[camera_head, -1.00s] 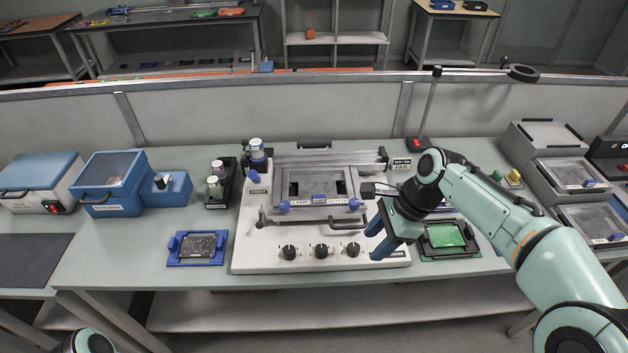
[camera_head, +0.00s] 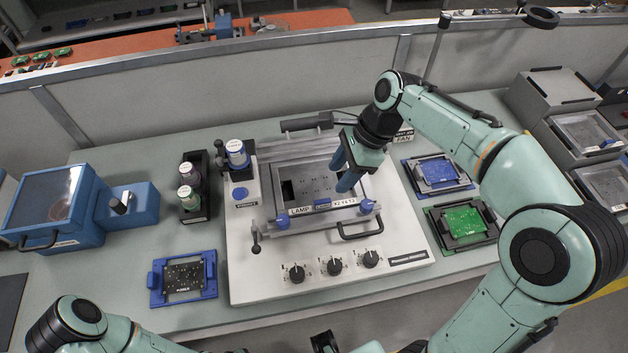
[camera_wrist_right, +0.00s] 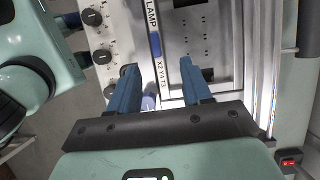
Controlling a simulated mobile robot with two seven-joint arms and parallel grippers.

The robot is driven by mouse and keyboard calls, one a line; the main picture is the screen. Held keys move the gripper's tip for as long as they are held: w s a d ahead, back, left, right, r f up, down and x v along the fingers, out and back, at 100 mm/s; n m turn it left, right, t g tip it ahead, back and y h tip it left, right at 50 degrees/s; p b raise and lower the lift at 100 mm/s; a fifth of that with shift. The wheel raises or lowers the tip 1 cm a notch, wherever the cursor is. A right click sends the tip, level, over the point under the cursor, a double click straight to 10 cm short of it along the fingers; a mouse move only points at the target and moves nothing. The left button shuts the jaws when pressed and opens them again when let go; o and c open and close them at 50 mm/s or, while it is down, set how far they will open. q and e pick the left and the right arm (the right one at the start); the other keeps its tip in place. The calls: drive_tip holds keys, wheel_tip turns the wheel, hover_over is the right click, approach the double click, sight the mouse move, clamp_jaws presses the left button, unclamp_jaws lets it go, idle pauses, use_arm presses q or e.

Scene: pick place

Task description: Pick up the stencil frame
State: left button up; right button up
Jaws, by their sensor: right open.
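A blue board holder (camera_head: 155,283) lies at front left. Blue (camera_head: 437,172) and green (camera_head: 464,222) boards lie right. A handle (camera_head: 362,230) rises in front.

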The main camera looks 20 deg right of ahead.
sight(324, 200)
drive_tip(key=x, duration=0.3)
drive_tip(key=shift+s+f, duration=0.1)
drive_tip(key=shift+s, duration=0.05)
drive_tip(key=shift+a+f+b, duration=0.25)
drive_tip(key=shift+f+b, duration=0.05)
drive_tip(key=shift+f, duration=0.2)
drive_tip(key=x, duration=0.4)
drive_tip(key=shift+s+f+b, duration=0.2)
drive_tip(key=shift+b, duration=0.15)
drive_tip(key=shift+w+a+f, duration=0.1)
drive_tip(key=shift+a+f, duration=0.1)
drive_tip(key=shift+f, duration=0.15)
clamp_jaws()
